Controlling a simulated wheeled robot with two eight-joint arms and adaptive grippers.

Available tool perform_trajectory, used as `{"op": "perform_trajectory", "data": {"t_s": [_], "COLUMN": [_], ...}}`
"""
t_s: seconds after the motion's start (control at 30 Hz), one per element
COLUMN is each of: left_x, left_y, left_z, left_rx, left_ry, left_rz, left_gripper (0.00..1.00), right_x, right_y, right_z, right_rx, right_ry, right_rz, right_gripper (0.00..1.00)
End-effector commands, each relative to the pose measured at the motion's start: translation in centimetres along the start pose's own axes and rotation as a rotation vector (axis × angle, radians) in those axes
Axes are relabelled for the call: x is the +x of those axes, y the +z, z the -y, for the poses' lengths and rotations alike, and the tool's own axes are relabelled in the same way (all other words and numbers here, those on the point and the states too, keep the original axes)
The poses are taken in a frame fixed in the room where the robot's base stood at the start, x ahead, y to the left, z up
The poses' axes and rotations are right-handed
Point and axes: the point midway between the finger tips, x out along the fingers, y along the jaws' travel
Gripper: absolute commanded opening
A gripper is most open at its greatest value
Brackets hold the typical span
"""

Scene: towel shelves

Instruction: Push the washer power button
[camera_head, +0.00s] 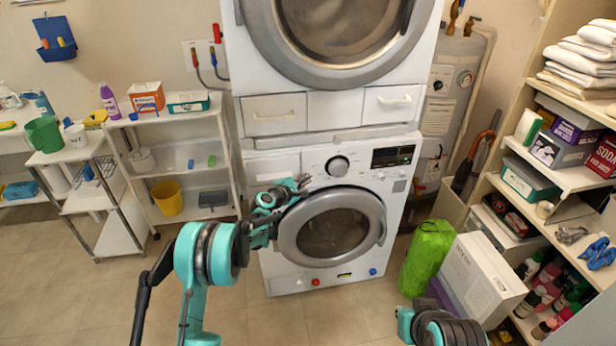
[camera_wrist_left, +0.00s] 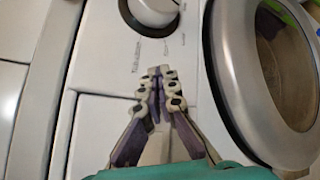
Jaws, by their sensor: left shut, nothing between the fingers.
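The white washer (camera_head: 397,205) stands in the middle of the head view, under a second machine. Its control panel has a round knob (camera_head: 337,166) and a dark display (camera_head: 393,156). Its round grey door (camera_head: 332,226) is closed. My left gripper (camera_head: 302,182) is shut and empty, in front of the panel's left part, left of and below the knob. In the left wrist view, the fingertips (camera_wrist_left: 161,74) lie over the white panel just below the knob (camera_wrist_left: 154,10). I cannot make out the power button; the fingers cover part of the panel. Contact is unclear.
The washer door's rim (camera_wrist_left: 218,70) is close to the right of the fingers in the left wrist view. A green bag (camera_head: 427,258) and a white box (camera_head: 484,280) stand right of the washer. Shelves (camera_head: 187,172) stand left. Open floor lies in front.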

Motion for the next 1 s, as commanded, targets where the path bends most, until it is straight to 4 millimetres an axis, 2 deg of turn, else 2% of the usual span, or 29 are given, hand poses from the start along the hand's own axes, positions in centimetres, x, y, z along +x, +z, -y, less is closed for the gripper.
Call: {"op": "perform_trajectory", "data": {"t_s": [0.17, 0.7, 1.0], "left_x": [-0.2, -3.9, -4.2], "left_y": [0.1, 2.8, 3.0], "left_z": [0.1, 2.8, 3.0], "left_rx": [0.0, 0.0, 0.0], "left_ry": [0.0, 0.0, 0.0], "left_rz": [0.0, 0.0, 0.0], "left_gripper": [0.0, 0.0, 0.0], "right_x": [0.0, 0.6, 0.6], "right_y": [0.0, 0.4, 0.4], "right_z": [0.0, 0.0, 0.0], "right_rx": [0.0, 0.0, 0.0], "right_ry": [0.0, 0.0, 0.0], "right_rz": [0.0, 0.0, 0.0], "right_gripper": [0.0, 0.0, 0.0]}}
